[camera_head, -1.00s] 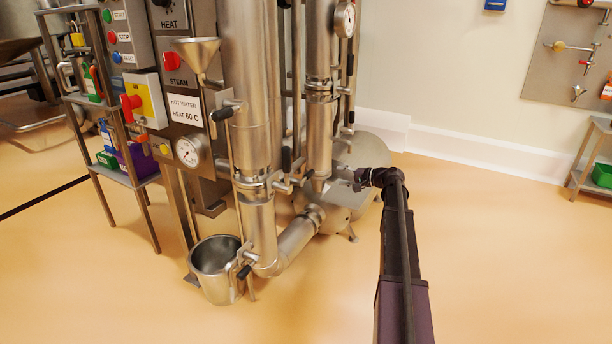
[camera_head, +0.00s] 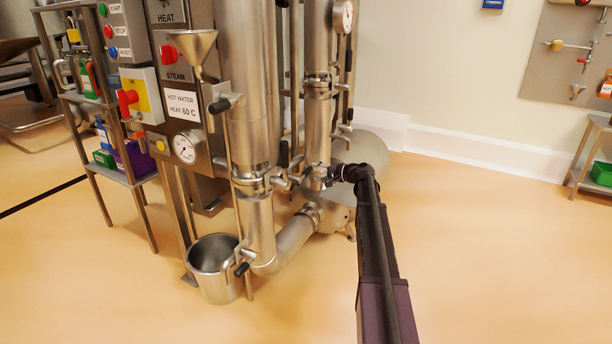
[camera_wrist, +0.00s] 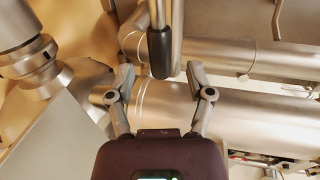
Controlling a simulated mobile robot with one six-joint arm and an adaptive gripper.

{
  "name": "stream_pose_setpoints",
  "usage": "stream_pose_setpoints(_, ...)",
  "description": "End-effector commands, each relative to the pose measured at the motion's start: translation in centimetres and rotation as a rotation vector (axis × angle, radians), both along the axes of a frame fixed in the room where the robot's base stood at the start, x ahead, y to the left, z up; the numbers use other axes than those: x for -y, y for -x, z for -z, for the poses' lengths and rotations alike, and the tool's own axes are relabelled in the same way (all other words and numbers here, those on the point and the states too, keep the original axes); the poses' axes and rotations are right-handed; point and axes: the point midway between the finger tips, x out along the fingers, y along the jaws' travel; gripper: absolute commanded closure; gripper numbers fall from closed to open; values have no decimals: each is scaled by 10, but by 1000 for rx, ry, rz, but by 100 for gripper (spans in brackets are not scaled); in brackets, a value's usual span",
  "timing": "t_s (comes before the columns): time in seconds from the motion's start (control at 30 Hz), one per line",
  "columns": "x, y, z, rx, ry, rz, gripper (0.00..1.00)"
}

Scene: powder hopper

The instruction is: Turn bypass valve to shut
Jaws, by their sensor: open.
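A valve lever with a black grip (camera_wrist: 160,52) hangs in the wrist view against the steel pipes. My gripper (camera_wrist: 160,74) is open, with one fingertip on each side of the grip's lower end. A gap shows on both sides, and the gripper holds nothing. In the head view, a black-gripped lever (camera_head: 284,153) stands upright on the cross pipe between the two columns; it looks like the same one. My gripper (camera_head: 328,176) is there just right of it, small and partly hidden against the pipes. No label naming the bypass valve is readable.
Other black-handled valves sit on the left column (camera_head: 220,105) and low by the steel pot (camera_head: 215,270). The steel columns and a tank (camera_head: 362,150) crowd my gripper. The floor to the right is clear. A control panel (camera_head: 180,70) stands at left.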

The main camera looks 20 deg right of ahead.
Motion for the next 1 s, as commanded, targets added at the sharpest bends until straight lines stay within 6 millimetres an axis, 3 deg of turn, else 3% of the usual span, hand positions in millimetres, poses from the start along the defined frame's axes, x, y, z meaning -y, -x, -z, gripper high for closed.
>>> stream_pose_setpoints(0.3, -21, -28, 9, 0, 0, 0, 32)
stream_pose_setpoints(0.77, -27, -33, 9, 0, 0, -2, 32)
stream_pose_setpoints(1.0, -27, -33, 9, 0, 0, -2, 100)
